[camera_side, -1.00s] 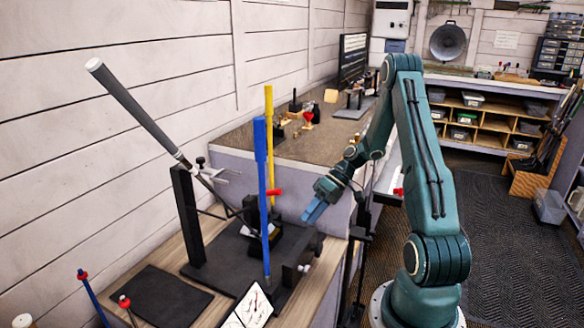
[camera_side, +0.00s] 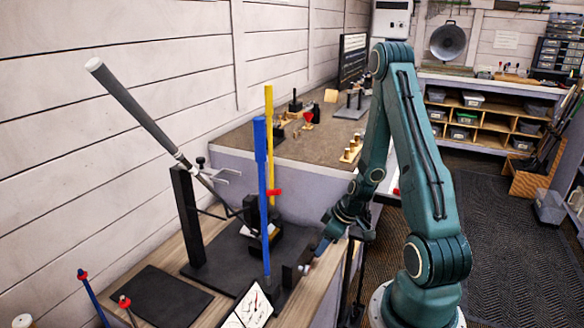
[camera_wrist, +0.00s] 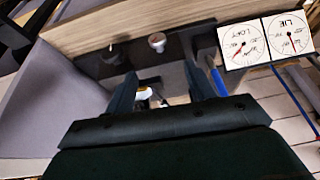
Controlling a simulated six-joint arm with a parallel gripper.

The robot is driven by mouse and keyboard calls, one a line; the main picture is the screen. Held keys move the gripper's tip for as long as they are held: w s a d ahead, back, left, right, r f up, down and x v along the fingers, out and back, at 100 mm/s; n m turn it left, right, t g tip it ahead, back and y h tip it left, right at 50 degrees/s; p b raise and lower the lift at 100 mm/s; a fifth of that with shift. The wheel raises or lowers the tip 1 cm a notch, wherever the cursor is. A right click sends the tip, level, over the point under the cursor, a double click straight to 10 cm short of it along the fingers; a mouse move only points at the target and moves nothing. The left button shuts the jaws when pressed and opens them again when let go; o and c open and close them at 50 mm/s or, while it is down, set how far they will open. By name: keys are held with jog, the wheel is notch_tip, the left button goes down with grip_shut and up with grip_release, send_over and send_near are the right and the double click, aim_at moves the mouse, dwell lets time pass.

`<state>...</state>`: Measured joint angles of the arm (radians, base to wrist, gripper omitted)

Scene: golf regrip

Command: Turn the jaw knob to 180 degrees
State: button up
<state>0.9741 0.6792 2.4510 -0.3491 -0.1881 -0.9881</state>
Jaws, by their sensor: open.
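The jaw knob appears to be the small pale part (camera_side: 306,268) on the dark block (camera_side: 290,276) at the right edge of the black fixture base (camera_side: 222,260). My gripper (camera_side: 318,252) points down just above and to the right of it, with no clear contact visible. In the wrist view my gripper (camera_wrist: 160,72) shows two fingers spread apart. Small pale and yellowish parts (camera_wrist: 143,97) show between them, partly hidden by the gripper body. I cannot tell the knob's angle.
A grey-gripped club (camera_side: 130,105) leans at the left. A card with two dials (camera_side: 246,307) stands at the front.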

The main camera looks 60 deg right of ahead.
aim_at(309, 269)
jog(key=shift+s, duration=0.2)
jog(key=shift+f, duration=0.15)
jog(key=shift+d+x, duration=0.1)
jog(key=shift+x, duration=3.3)
jog(key=shift+d+x, duration=0.15)
jog(key=shift+x, duration=3.3)
jog(key=c, duration=1)
